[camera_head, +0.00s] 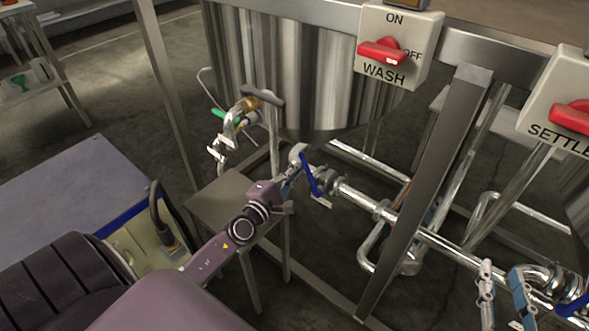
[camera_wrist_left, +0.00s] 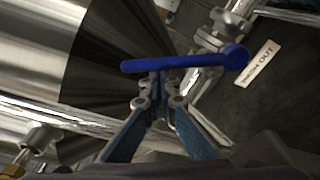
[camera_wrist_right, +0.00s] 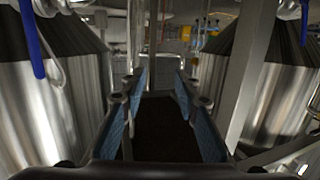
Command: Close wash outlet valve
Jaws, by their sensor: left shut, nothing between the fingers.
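The wash outlet valve has a blue lever handle (camera_head: 313,176) on the pipe below the steel wash tank (camera_head: 300,70). In the left wrist view the blue handle (camera_wrist_left: 185,63) runs crosswise just beyond my fingertips, its pivot end at the right beside a "WASH OUT" label (camera_wrist_left: 257,62). My left gripper (camera_head: 297,166) is shut and empty, its tips beside the handle; I cannot tell if they touch it. It also shows in the left wrist view (camera_wrist_left: 156,82). My right gripper (camera_wrist_right: 156,72) is open and empty; its fingers show at the head view's lower right (camera_head: 502,270).
A WASH switch box (camera_head: 400,45) with a red knob and a SETTLE box (camera_head: 562,100) sit on the frame. A slanted frame post (camera_head: 425,190) stands right of the valve. A small grey stand (camera_head: 225,195) is below my left arm. Pipes run along the lower right.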

